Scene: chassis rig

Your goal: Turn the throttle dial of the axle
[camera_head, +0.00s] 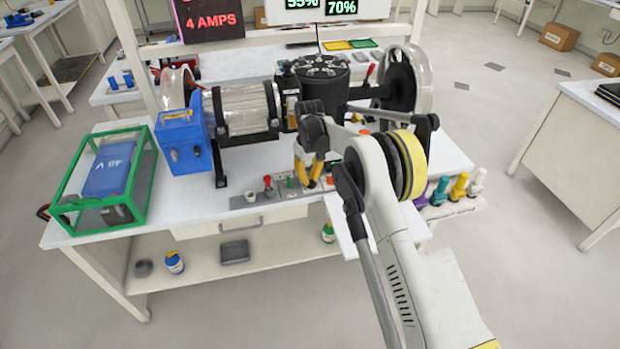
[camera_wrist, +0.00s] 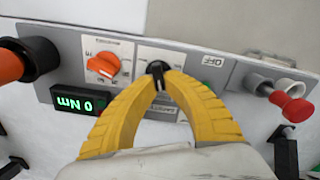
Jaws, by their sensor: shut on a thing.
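My gripper (camera_head: 309,181) has yellow fingers and reaches down at the front edge of the workbench. In the wrist view, its fingertips (camera_wrist: 161,80) are closed around the handle of a small black dial (camera_wrist: 157,67) on a grey control panel (camera_wrist: 208,58). An orange dial (camera_wrist: 103,66) sits just left of it. The panel's text is upside down, and the label by the black dial is unreadable. The axle rig (camera_head: 247,108) stands behind my gripper, with clear wheel discs and a black motor (camera_head: 321,80). My gripper hides the dial in the head view.
A green display (camera_wrist: 80,103) reads 0 Nm. A blue box (camera_head: 183,142) and a green-framed battery case (camera_head: 104,179) stand left. Colored bottles (camera_head: 458,186) stand right.

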